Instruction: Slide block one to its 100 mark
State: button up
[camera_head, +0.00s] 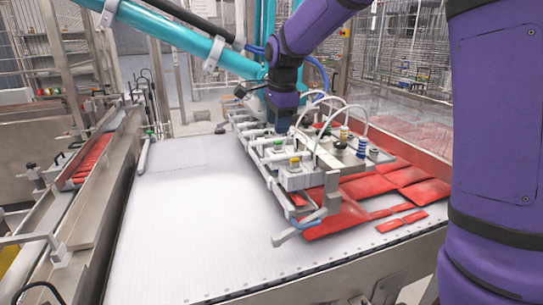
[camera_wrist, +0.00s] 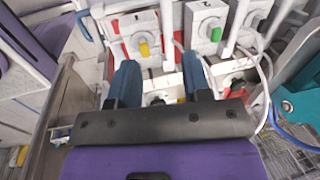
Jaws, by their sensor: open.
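The vacuum picker head (camera_head: 300,178) hangs over the white belt, with pale blocks on bars. One block (camera_head: 294,175) bears a yellow knob; this knob also shows in the wrist view (camera_wrist: 144,48). Another block with a green knob (camera_wrist: 216,34) is to its right. Which one is block one, and the scale marks, I cannot read. My gripper (camera_wrist: 160,64) is open, its two blue fingers apart, with part of a white block showing between them. In the head view my gripper (camera_head: 281,122) is at the picker's far side, its fingertips largely hidden.
Several red packs (camera_head: 345,218) lie on the belt's right, under and beside the picker. The belt (camera_head: 185,235) is clear at left and front. A teal arm (camera_head: 190,40) and clear hoses (camera_head: 343,112) rise around the picker. A side conveyor (camera_head: 92,160) runs at left.

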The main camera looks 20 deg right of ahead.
aim_at(272, 158)
jog(key=shift+m, duration=0.4)
jog(key=x, duration=0.8)
jog(key=w+x, duration=0.1)
jog(key=x, duration=0.3)
jog(key=shift+a, duration=0.25)
jog(key=shift+c, duration=0.2)
grip_shut()
